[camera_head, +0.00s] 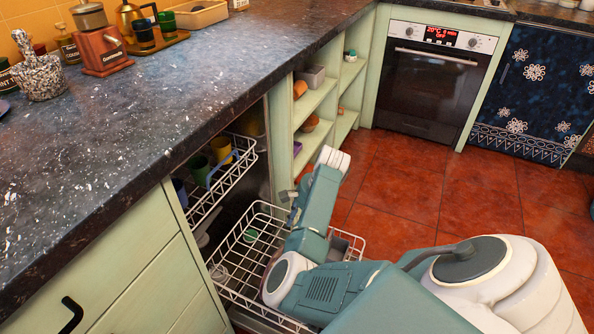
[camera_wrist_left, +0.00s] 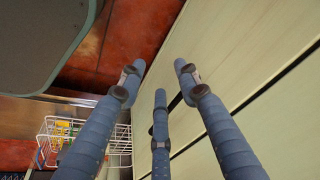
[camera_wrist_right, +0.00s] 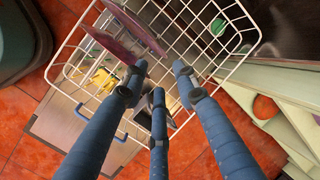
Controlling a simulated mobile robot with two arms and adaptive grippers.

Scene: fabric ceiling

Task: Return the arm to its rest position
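My right arm (camera_head: 318,210) comes in from the lower right in the head view, bent at the elbow, above the pulled-out lower dishwasher rack (camera_head: 228,293). In the right wrist view my right gripper (camera_wrist_right: 157,88) has its three fingers spread with nothing between them, over the white wire rack (camera_wrist_right: 258,72). My left arm is outside the head view. In the left wrist view my left gripper (camera_wrist_left: 160,85) also has its fingers spread and is empty, near the pale cabinet fronts (camera_wrist_left: 235,45).
The upper rack (camera_head: 200,203) holds several cups. A purplish plate (camera_wrist_right: 128,28) and yellow items (camera_wrist_right: 103,80) are in the lower rack. The countertop (camera_head: 130,120) edge and open shelves (camera_head: 317,100) bound the left. Red tiled floor (camera_head: 400,205) is clear toward the oven (camera_head: 430,85).

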